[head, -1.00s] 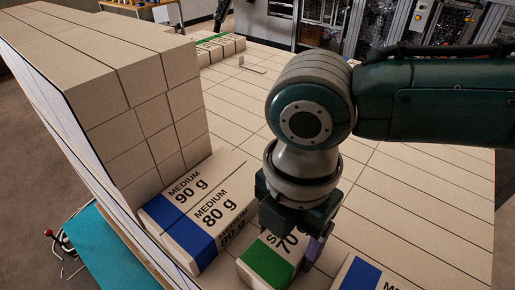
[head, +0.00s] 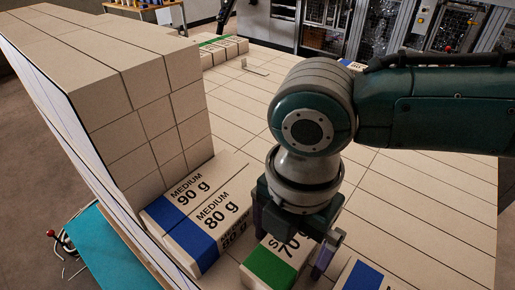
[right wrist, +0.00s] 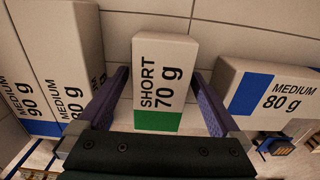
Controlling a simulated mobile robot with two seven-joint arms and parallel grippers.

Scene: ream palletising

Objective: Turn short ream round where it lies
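The short ream (head: 270,265), white with a green end and marked SHORT 70 g, lies flat on the layer of reams. Its green end faces the near side in the head view. Part of the ream's far end is hidden by the gripper in the head view. My left gripper is not in view.
Medium 90 g (head: 172,203) and 80 g (head: 203,228) reams lie to the left, against a tall stack (head: 145,125). Another blue-ended medium ream (right wrist: 270,93) lies to the right. A teal table (head: 112,262) stands at lower left.

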